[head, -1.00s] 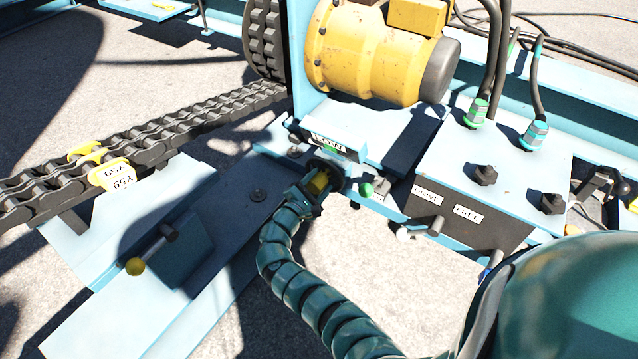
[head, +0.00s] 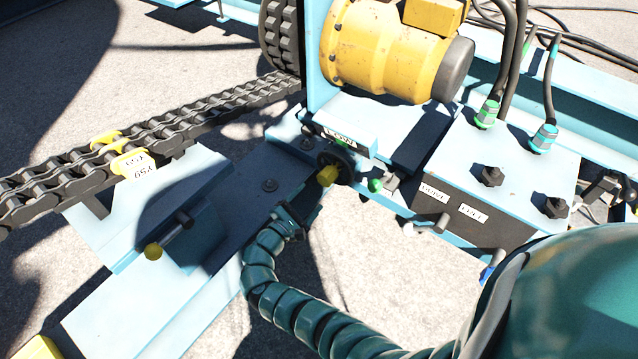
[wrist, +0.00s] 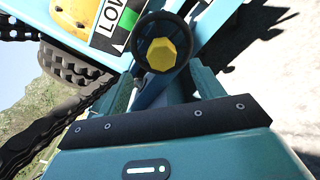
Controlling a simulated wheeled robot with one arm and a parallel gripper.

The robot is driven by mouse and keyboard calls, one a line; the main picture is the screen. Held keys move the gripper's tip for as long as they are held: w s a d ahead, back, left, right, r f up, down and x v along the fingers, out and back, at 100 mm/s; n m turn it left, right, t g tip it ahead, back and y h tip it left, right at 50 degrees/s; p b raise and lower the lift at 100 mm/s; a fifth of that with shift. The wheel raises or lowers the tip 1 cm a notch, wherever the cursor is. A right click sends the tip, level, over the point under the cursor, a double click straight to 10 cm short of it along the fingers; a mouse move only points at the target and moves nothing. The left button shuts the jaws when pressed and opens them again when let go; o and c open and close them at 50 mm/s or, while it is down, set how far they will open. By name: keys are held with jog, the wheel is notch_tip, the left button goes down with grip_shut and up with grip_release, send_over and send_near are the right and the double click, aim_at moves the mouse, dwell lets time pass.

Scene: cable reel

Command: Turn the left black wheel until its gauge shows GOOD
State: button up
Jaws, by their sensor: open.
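The black wheel (head: 348,163) with a yellow knob (head: 328,175) at its centre sits below the gauge (head: 340,140) on the blue frame. In the wrist view the wheel (wrist: 184,38) and its yellow knob (wrist: 160,53) lie ahead, between and beyond my fingers. The gauge (wrist: 112,20) there shows the word LOW beside a green patch; part of it is cut off. My gripper (head: 308,203) is open and empty, a short way below and left of the wheel, apart from it. It also shows in the wrist view (wrist: 166,85).
A yellow motor (head: 385,50) stands above the wheel. A control box (head: 470,215) with black knobs is to the right.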

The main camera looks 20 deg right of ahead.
jog(key=p+v, duration=0.1)
jog(key=v, duration=0.5)
jog(key=shift+o, duration=0.3)
jog(key=shift+s, duration=0.1)
dwell(0.8)
notch_tip(320, 180, up, 4)
jog(key=w+a+m+g+p, duration=0.1)
jog(key=w+a+m+g, duration=0.1)
jog(key=w, duration=0.1)
jog(key=n+t, duration=0.2)
jog(key=n, duration=1.7)
send_near(322, 181)
jog(key=b+x, duration=0.4)
jog(key=x, duration=0.7)
jog(key=shift+b, duration=0.35)
jog(key=shift+w+d+r, duration=0.15)
jog(key=shift+w+d, duration=0.15)
jog(key=shift+d, duration=0.1)
